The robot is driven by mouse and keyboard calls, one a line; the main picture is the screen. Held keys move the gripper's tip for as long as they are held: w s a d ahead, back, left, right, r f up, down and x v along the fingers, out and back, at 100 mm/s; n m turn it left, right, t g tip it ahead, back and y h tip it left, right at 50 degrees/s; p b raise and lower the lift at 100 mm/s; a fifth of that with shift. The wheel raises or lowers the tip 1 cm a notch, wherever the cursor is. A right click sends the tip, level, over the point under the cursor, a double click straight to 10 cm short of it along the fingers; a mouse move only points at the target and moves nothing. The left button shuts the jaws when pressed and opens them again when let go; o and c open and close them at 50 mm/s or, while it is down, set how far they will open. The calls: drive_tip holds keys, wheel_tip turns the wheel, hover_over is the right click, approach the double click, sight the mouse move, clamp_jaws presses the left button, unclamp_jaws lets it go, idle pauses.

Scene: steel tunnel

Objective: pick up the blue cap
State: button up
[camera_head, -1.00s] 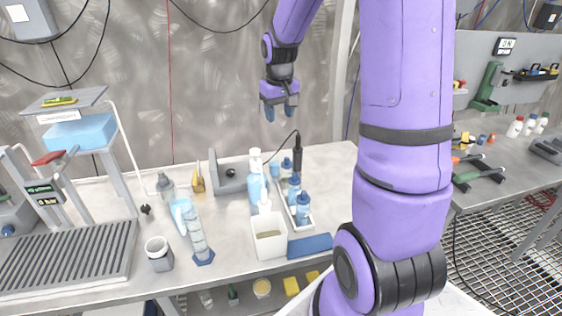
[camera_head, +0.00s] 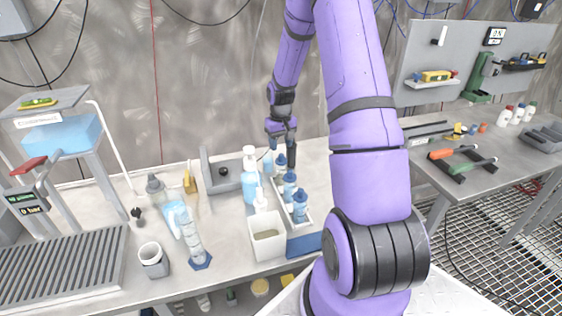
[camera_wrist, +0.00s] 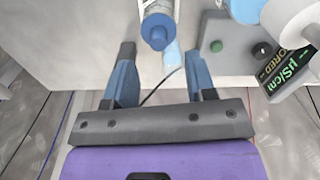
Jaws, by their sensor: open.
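Several bottles with blue caps stand in a white tray on the bench; in the head view their caps show at the back (camera_head: 280,159), middle (camera_head: 290,176) and front (camera_head: 300,195). My gripper (camera_head: 282,143) is above the back end of this row, pointing down. In the wrist view, my gripper (camera_wrist: 160,54) is open and empty, with its two blue-grey fingers apart. A blue cap (camera_wrist: 157,36) on a bottle shows between and just beyond the fingertips, apparently untouched. I cannot tell the exact height gap.
A dark probe (camera_head: 291,153) stands close beside my gripper. A meter (camera_wrist: 284,68) shows right in the wrist view.

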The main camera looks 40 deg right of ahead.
sight(281, 155)
drive_tip(key=shift+s+f, duration=0.15)
drive_tip(key=shift+f, duration=2.65)
clamp_jaws()
drive_tip(key=shift+r, duration=0.5)
drive_tip(key=r, duration=0.2)
drive_tip(key=shift+s+d+r, duration=0.2)
drive_tip(key=shift+s+r, duration=0.2)
drive_tip(key=s+d+r, duration=0.1)
drive_tip(key=s+d, duration=0.3)
drive_tip(key=s, duration=1)
drive_tip(key=shift+s+r, duration=0.15)
drive_tip(key=shift+s, duration=0.15)
